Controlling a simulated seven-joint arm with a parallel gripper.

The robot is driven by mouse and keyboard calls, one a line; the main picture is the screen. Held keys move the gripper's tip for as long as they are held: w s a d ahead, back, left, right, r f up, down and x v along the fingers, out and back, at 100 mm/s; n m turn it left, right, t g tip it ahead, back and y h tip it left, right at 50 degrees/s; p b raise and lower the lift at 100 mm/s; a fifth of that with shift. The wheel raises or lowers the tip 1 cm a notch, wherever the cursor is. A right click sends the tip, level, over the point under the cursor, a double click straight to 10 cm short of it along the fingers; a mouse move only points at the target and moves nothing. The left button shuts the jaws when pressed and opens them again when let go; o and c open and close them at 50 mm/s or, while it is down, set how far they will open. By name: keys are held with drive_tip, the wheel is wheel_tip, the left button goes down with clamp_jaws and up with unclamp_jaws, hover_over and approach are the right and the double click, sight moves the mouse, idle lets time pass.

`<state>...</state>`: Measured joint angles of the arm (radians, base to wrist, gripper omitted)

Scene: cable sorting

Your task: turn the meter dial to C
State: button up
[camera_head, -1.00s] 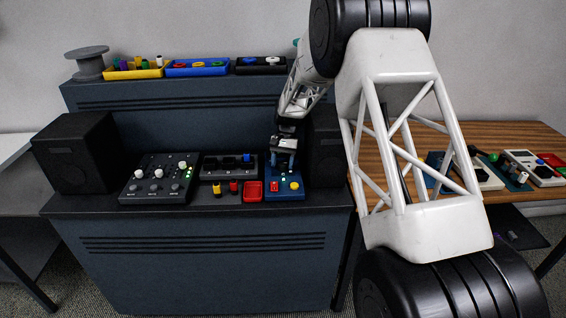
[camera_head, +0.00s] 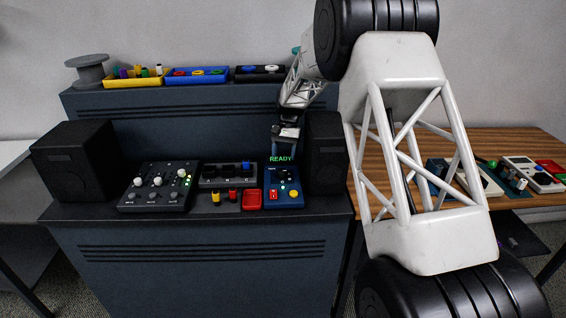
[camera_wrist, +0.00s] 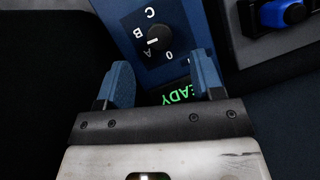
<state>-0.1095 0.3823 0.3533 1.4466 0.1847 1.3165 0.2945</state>
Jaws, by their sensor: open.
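The blue meter (camera_head: 283,199) stands on the dark bench, with a lit green READY display (camera_head: 280,158) at its back. In the wrist view, its black dial (camera_wrist: 161,37) has a white mark and is ringed by the labels 0, A, B and C. The mark points left, roughly between A and B; its exact setting is hard to tell. My gripper (camera_wrist: 164,80) is open and empty, its two blue fingers apart above the READY display, with the dial beyond the tips. In the head view, my gripper (camera_head: 284,144) is above the back of the meter.
Black speakers (camera_head: 74,157) (camera_head: 327,155) stand at both sides, the right one close to my gripper. Coloured bins line the shelf above.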

sight(282, 171)
drive_tip(key=shift+w+d+r, duration=0.1)
drive_tip(key=shift+w+r, duration=0.15)
drive_tip(key=shift+r, duration=0.4)
drive_tip(key=shift+o, duration=0.2)
drive_tip(key=n, duration=0.2)
drive_tip(key=s+n+t, duration=0.1)
drive_tip(key=n, duration=0.1)
drive_tip(key=s+n+t+h, duration=0.1)
drive_tip(key=n, duration=0.2)
drive_tip(key=shift+a, duration=0.35)
drive_tip(key=n+t, duration=0.1)
drive_tip(key=n, duration=0.1)
drive_tip(key=s+n, duration=0.1)
drive_tip(key=n, duration=0.1)
drive_tip(key=n+t, duration=0.1)
drive_tip(key=n, duration=0.1)
drive_tip(key=shift+s+a+r+t+h, duration=0.1)
drive_tip(key=shift+s+a+t+h, duration=0.05)
drive_tip(key=shift+a+t+h, duration=0.2)
drive_tip(key=shift+d+f, duration=0.15)
drive_tip(key=shift+f, duration=3.75)
